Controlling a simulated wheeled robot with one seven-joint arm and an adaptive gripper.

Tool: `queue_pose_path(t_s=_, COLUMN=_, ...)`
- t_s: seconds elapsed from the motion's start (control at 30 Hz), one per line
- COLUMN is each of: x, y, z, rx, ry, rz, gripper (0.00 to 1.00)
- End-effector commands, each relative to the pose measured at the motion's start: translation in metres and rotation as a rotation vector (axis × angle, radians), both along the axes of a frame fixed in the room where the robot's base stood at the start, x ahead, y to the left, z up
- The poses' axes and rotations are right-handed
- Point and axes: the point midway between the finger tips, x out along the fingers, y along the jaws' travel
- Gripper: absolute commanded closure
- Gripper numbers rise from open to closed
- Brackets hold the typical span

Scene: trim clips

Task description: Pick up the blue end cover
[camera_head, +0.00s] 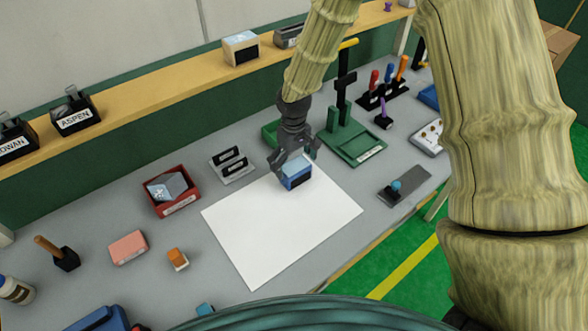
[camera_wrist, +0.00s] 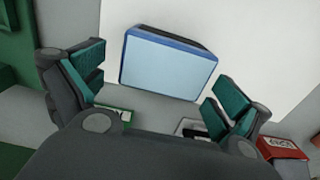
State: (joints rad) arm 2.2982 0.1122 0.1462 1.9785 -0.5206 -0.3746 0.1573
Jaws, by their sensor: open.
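A blue block with a pale blue top and dark side, which I take as the blue end cover (camera_head: 297,177), sits at the far edge of the white sheet (camera_head: 285,225). In the wrist view the cover (camera_wrist: 168,66) lies slightly tilted in the picture, partly over the white sheet. My gripper (camera_head: 296,158) is open just above and beside it in the head view. In the wrist view my gripper (camera_wrist: 156,82) has its teal-padded fingers spread to the left and right of the cover's near part. I see no finger clearly touching it. Gripper parts hide some of it in the head view.
A green stand (camera_head: 352,143) is just right of my gripper. A grey slotted holder (camera_head: 232,165) and a red tray (camera_head: 183,207) with a pale blue piece stand to the left. A shelf (camera_head: 150,92) runs along the back. The sheet's front part is clear.

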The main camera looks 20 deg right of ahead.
Motion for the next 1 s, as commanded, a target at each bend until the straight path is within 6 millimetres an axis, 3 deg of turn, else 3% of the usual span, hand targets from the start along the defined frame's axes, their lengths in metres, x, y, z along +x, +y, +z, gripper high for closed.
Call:
queue_pose_path(t_s=0.4, x=0.000, y=-0.001, z=-0.033, rx=-0.001, ry=0.001, rz=0.001, gripper=0.00)
queue_pose_path(t_s=0.73, x=0.001, y=-0.001, z=-0.038, rx=0.000, ry=0.000, rz=0.002, gripper=0.00)
queue_pose_path(t_s=0.77, x=0.001, y=-0.001, z=-0.038, rx=0.000, ry=0.000, rz=0.002, gripper=0.02)
queue_pose_path(t_s=1.0, x=0.001, y=-0.001, z=-0.038, rx=0.000, ry=0.001, rz=0.002, gripper=0.46)
